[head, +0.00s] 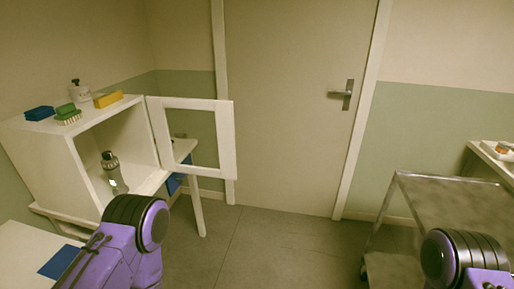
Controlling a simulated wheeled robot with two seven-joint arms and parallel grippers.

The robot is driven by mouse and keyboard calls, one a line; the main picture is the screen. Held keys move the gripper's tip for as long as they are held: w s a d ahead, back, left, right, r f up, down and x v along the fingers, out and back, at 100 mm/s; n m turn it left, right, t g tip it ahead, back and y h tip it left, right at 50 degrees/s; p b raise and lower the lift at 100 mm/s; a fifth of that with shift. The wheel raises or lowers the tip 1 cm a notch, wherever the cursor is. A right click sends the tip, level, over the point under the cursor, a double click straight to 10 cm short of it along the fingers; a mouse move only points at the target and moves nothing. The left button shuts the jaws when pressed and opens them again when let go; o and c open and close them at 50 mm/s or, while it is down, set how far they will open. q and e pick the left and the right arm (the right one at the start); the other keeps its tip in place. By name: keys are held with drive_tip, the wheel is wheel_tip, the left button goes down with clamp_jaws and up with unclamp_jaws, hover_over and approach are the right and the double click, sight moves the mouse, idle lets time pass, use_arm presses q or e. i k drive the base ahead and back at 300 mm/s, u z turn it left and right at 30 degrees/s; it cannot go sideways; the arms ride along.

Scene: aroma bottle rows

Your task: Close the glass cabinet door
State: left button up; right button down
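The white cabinet (55,160) stands at the left with its front opening uncovered. Its glass door (226,145), a white frame around a clear pane, stands wide open, swung out to the right from the cabinet's right front edge. A grey-green bottle (112,170) stands inside the cabinet near the opening. My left arm comes in at the bottom left, below and in front of the cabinet, and appears apart from the door. My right arm is at the bottom right corner, far from the cabinet. Neither gripper's fingers show.
On the cabinet top are a blue sponge (39,113), a green brush (67,115), a white bottle (79,92) and a yellow block (107,99). A metal cart (440,200) stands at the right. The floor (270,250) between is clear, before a closed room door (290,100).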

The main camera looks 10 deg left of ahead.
sight(223, 109)
drive_tip(key=z, duration=0.2)
drive_tip(key=i, duration=1.05)
drive_tip(key=u, duration=0.6)
drive_tip(key=i, duration=1.05)
drive_tip(key=u, duration=0.7)
